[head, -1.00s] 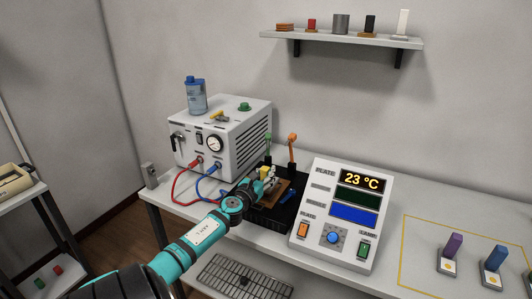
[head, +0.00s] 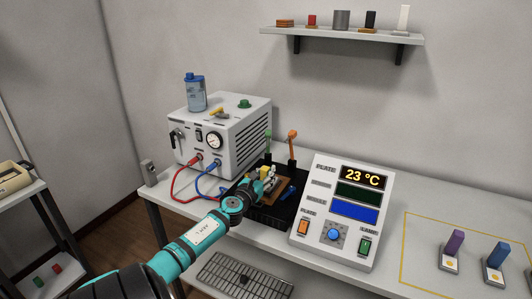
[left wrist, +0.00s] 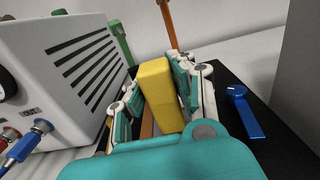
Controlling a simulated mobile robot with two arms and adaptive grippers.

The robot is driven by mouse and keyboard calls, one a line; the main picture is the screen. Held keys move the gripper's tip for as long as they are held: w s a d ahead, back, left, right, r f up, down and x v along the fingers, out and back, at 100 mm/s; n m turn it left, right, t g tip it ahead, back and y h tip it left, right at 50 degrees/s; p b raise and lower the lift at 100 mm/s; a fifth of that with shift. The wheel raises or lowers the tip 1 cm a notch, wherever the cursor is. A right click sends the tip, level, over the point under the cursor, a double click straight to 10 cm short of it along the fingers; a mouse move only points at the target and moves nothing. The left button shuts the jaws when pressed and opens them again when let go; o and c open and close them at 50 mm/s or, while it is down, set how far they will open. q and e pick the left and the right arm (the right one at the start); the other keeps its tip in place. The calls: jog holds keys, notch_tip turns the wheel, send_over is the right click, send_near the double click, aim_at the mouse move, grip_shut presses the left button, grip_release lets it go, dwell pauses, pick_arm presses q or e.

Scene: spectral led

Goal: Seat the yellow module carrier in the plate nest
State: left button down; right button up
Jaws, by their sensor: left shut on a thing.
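The yellow module carrier (left wrist: 158,92) stands upright between the fingers of my left gripper (left wrist: 160,95) in the left wrist view. The gripper is shut on it. In the head view my left gripper (head: 258,184) is over the copper-brown plate (head: 270,199) on the black base (head: 287,216), and only a small yellow part of the carrier shows. The nest is hidden behind the gripper and carrier, so I cannot tell whether the carrier sits in it. My right gripper is not in view.
A white chiller box (head: 222,135) with red and blue hoses stands close left of the gripper. An orange lever (head: 292,145), a green lever (head: 268,143) and a blue lever (left wrist: 240,110) surround the plate. A display console (head: 345,213) stands right. Purple (head: 453,248) and blue modules (head: 497,258) stand far right.

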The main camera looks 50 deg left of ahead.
aim_at(263, 177)
pick_arm(q)
jog(key=shift+f+b, duration=0.3)
jog(key=shift+f, duration=0.05)
jog(key=c, duration=1.4)
grip_release()
jog(key=shift+r, duration=0.1)
jog(key=shift+c, duration=0.2)
jog(key=o, duration=0.4)
jog(key=shift+p+v, duration=0.5)
jog(key=shift+v, duration=1.1)
jog(key=v, duration=1.2)
